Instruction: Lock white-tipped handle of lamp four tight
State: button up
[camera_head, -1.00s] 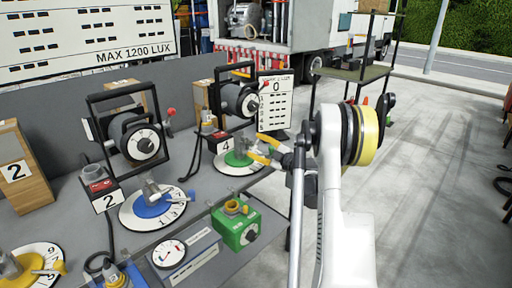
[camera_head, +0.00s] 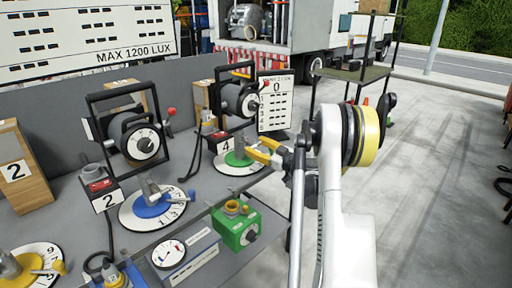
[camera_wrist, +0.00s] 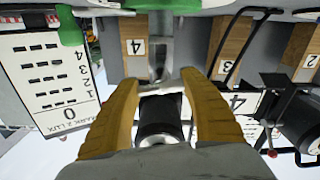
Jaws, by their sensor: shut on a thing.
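Lamp four (camera_head: 238,98), a dark drum in a black yoke, stands at the back of the bench. It carries a red-tipped lever. Below it, a grey metal post (camera_head: 239,146) rises from a green-centred dial (camera_head: 232,166). My gripper (camera_head: 262,150) reaches in from the right at the post. In the wrist view, its yellow fingers (camera_wrist: 160,82) are shut on a pale piece (camera_wrist: 160,88), apparently the white-tipped handle. Fingers and glare hide most of it, so its tip and angle cannot be told. A black cylinder (camera_wrist: 160,116) shows between the fingers.
A switch box marked 4 (camera_head: 224,143) stands just left of the post. A green box (camera_head: 238,228) lies in front, near the bench edge. Lamp two (camera_head: 136,137) and a blue-centred dial (camera_head: 157,207) are to the left.

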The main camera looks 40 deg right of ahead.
dwell(0.5)
jog(key=o, duration=1.2)
jog(key=s, duration=1.2)
jog(key=shift+d, duration=0.45)
